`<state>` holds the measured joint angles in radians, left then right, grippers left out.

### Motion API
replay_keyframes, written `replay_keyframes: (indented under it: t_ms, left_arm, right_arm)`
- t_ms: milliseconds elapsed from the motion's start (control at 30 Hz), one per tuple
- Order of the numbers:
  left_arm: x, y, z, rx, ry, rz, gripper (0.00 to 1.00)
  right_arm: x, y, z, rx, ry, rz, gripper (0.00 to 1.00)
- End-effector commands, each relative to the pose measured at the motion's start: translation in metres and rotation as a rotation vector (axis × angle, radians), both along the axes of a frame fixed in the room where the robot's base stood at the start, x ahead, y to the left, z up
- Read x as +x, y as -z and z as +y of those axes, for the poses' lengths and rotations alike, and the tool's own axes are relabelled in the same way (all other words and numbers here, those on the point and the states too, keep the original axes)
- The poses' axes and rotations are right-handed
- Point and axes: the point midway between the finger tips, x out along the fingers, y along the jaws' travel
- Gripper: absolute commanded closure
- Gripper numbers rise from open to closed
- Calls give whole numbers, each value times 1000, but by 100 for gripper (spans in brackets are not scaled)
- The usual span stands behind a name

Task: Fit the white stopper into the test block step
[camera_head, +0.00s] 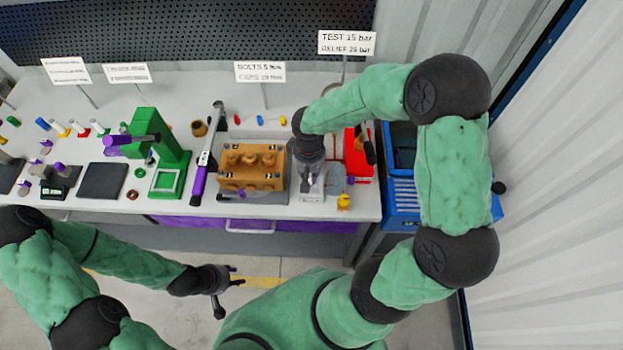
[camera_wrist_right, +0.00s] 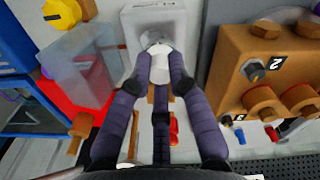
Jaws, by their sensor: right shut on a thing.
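The white stopper (camera_wrist_right: 160,68) shows in the right wrist view between the purple-padded fingers of my right gripper (camera_wrist_right: 161,80), which is shut on it. The light grey test block (camera_wrist_right: 155,18) is just beyond the stopper, and the stopper's far end is at the block's face. I cannot tell whether it is inside the opening. In the head view my right gripper (camera_head: 309,166) points down over the test block (camera_head: 311,194) and hides the stopper. My left gripper (camera_head: 226,285) is open and empty, low in front of the bench, away from the parts.
The orange-brown pump block (camera_head: 252,180) stands just left of the test block. A red tray (camera_head: 358,165) and blue bins (camera_head: 402,200) are to the right. A yellow-topped fitting (camera_head: 344,201) is near the front edge. A green press (camera_head: 165,155) stands further left.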

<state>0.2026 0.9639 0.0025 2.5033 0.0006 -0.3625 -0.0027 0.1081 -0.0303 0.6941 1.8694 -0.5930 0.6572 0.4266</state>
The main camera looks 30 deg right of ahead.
Motion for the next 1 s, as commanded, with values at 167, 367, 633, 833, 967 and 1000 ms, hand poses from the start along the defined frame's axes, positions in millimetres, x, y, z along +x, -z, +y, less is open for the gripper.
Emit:
replay_keyframes:
  t_ms: [167,367,633,833,967,1000]
  left_arm:
    - [0,1,0,0,0,0,60]
    - [0,7,0,0,0,0,60]
    - [0,7,0,0,0,0,60]
    - [0,11,0,0,0,0,60]
    - [0,10,0,0,0,0,60]
    - [0,10,0,0,0,0,60]
  right_arm:
    - [2,9,-7,0,3,1,100]
    - [1,37,-9,0,1,3,100]
    - [2,41,-9,0,1,-1,100]
    - [2,45,-9,0,1,-1,78]
    - [2,44,-9,0,1,-1,57]
    - [2,44,-9,0,1,-1,57]
